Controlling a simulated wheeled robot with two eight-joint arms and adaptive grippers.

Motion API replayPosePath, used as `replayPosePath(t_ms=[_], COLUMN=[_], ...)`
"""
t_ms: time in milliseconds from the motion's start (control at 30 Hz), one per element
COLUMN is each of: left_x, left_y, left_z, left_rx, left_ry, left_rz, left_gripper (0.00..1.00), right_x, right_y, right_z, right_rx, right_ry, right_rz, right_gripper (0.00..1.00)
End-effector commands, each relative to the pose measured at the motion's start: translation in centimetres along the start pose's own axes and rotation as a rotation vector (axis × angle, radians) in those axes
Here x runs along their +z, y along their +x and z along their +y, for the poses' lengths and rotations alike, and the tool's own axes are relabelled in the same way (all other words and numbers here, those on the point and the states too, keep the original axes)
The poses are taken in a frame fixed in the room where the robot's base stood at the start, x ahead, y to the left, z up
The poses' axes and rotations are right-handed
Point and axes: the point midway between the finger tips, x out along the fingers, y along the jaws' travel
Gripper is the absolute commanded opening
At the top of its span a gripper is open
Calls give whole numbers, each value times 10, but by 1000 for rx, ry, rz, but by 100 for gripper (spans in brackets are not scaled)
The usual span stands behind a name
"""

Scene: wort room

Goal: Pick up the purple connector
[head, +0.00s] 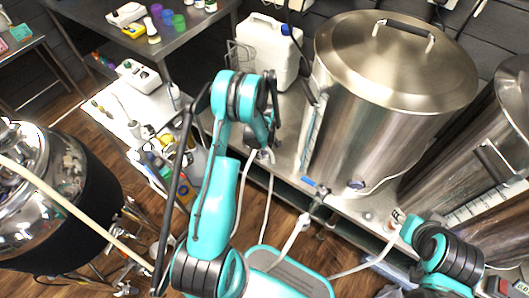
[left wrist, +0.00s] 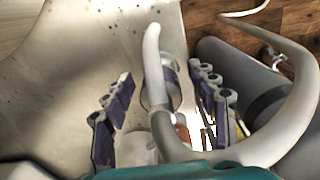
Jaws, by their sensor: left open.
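My left gripper (head: 262,156) hangs down beside the steel bench in the head view, largely hidden by my own arm. In the left wrist view its two fingers (left wrist: 161,108) stand apart with dark purple-grey pads. Between them is a pale round fitting with a purplish band (left wrist: 172,76), which may be the purple connector; I cannot be sure. A pale curved tube (left wrist: 153,60) passes in front of it. I see no finger touching the fitting. In the head view I cannot make out the connector. My right arm is at the lower right; its gripper is not visible.
A large steel kettle (head: 392,110) and a white jug (head: 266,52) stand on the steel bench. A valve (head: 318,192) with a blue handle and pale hoses (head: 292,238) are at the bench's front. A white cart (head: 128,112) and a shiny vessel (head: 50,190) stand to the left.

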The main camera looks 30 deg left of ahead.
Motion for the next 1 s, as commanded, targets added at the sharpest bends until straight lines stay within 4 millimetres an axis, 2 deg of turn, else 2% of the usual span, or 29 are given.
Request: replayPosePath(t_ms=[167,200,400,433,667,767,867,1000], left_x=[0,0,0,0,0,0,0,0], left_y=[0,0,0,0,0,-7,-23,-55], left_z=[0,0,0,0,0,0,0,0], left_rx=[0,0,0,0,0,0,0,0], left_ry=[0,0,0,0,0,0,0,0], left_rz=[0,0,0,0,0,0,0,0], left_gripper=[58,56,3,0,0,0,0,0], right_x=[-1,-1,-1,-1,-1,-3,-7,-16], right_y=[0,0,0,0,-1,-3,-10,-22], right_z=[0,0,0,0,0,0,0,0], right_rx=[0,0,0,0,0,0,0,0], right_ry=[0,0,0,0,0,0,0,0], right_rz=[0,0,0,0,0,0,0,0], right_gripper=[40,40,40,40,40,40,40,40])
